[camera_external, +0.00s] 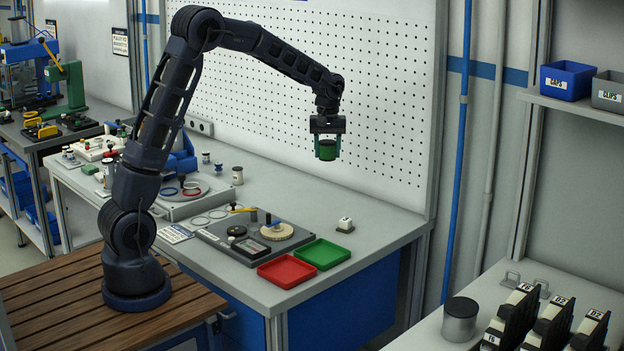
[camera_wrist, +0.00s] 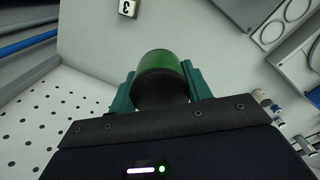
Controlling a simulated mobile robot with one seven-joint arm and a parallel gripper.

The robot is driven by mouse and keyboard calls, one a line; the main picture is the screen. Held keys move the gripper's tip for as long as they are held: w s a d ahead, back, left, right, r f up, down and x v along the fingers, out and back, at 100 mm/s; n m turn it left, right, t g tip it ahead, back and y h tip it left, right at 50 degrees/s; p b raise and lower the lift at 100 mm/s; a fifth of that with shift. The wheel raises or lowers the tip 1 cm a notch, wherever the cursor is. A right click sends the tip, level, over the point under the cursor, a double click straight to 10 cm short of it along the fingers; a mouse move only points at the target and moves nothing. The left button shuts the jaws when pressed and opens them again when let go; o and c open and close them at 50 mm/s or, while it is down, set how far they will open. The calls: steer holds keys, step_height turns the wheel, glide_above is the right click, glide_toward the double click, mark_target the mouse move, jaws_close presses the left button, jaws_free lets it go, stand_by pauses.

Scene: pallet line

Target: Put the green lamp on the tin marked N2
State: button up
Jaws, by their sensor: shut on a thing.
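My gripper (camera_external: 327,153) is shut on the green lamp (camera_external: 327,148), a short green cylinder with a dark base. It holds the lamp high above the back right part of the workbench, clear of everything. In the wrist view the lamp (camera_wrist: 163,66) sits between the two green fingers, its domed green top pointing away from my wrist. I cannot make out a tin marked N2 in either view. A grey round tin with a dark lid (camera_external: 459,319) stands on the counter at the lower right; no mark shows on it.
A small white block (camera_external: 345,225), apparently marked 3 in the wrist view (camera_wrist: 128,8), stands on the workbench (camera_external: 385,225). A red tray (camera_external: 288,272) and a green tray (camera_external: 321,254) lie at its front. Labelled black holders (camera_external: 551,323) stand lower right. A pegboard (camera_external: 385,120) rises behind.

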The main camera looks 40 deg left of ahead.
steer(key=w+d+r+m, duration=0.15)
steer(key=d+m, duration=0.25)
steer(key=d, duration=1.5)
step_height(320, 180, up, 3)
steer(key=m, duration=1.2)
glide_above(462, 306)
step_height(462, 306, down, 19)
steer(key=shift+r, duration=0.1)
steer(key=shift+f, duration=0.25)
steer(key=o, duration=1)
steer(key=shift+r, duration=0.1)
step_height(462, 306, up, 12)
steer(key=shift+r, duration=0.15)
